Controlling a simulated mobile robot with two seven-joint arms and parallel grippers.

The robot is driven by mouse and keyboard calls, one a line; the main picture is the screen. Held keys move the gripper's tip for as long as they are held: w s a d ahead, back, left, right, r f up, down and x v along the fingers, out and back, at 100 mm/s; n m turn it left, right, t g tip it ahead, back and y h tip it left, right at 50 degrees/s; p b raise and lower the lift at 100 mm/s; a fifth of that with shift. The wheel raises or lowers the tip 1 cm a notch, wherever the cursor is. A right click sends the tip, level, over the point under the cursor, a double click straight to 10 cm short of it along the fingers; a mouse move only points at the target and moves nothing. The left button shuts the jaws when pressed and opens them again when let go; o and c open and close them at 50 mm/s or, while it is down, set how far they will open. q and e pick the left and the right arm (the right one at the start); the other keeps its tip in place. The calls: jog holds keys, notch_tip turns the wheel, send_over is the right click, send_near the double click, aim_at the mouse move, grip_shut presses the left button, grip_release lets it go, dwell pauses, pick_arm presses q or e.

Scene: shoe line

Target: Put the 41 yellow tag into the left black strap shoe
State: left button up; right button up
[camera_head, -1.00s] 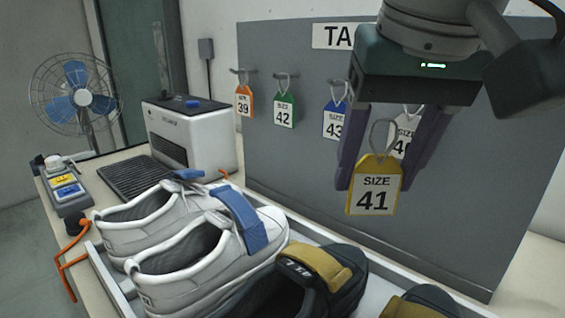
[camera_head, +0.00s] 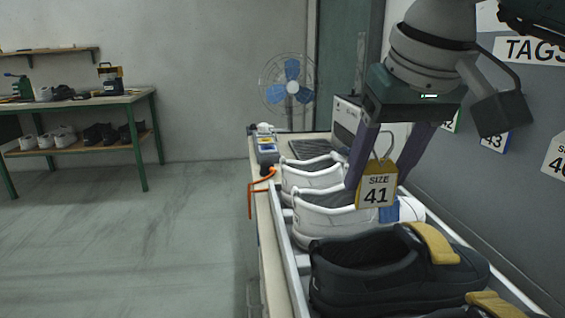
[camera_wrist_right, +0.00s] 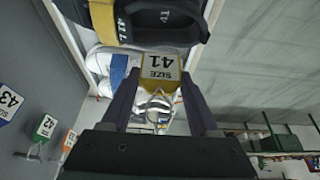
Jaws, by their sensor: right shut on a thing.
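My right gripper (camera_head: 380,178) holds the yellow size 41 tag (camera_head: 377,192) by its grey loop, and the tag hangs upright. In the head view the tag overlaps the nearer white shoe, above and behind a black shoe with a yellow strap (camera_head: 345,280). That black shoe's dark opening faces up and looks empty. A second black shoe (camera_head: 490,308) is partly cut off at the bottom right. In the right wrist view the tag (camera_wrist_right: 160,68) is between my right gripper's fingers (camera_wrist_right: 161,80), with a black shoe (camera_wrist_right: 160,20) beyond it. My left gripper is not in view.
White shoes with blue straps (camera_head: 325,220) stand in the same tray (camera_head: 298,285) as the black shoes. Several tags hang on the grey board (camera_head: 460,180) to the right. A fan (camera_head: 291,88) and a shelf table (camera_head: 75,105) are farther back. The floor at left is clear.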

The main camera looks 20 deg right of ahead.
aim_at(376, 202)
jog(key=shift+f+b, duration=0.55)
jog(key=shift+f, duration=0.2)
notch_tip(376, 202, down, 4)
jog(key=b, duration=0.2)
jog(key=shift+r+b, duration=0.15)
jog(key=shift+b, duration=0.15)
notch_tip(376, 202, down, 4)
jog(key=b, duration=0.4)
jog(key=o, duration=1.4)
jog(key=p+v, duration=0.1)
jog(key=v, duration=0.9)
jog(key=shift+d, duration=0.1)
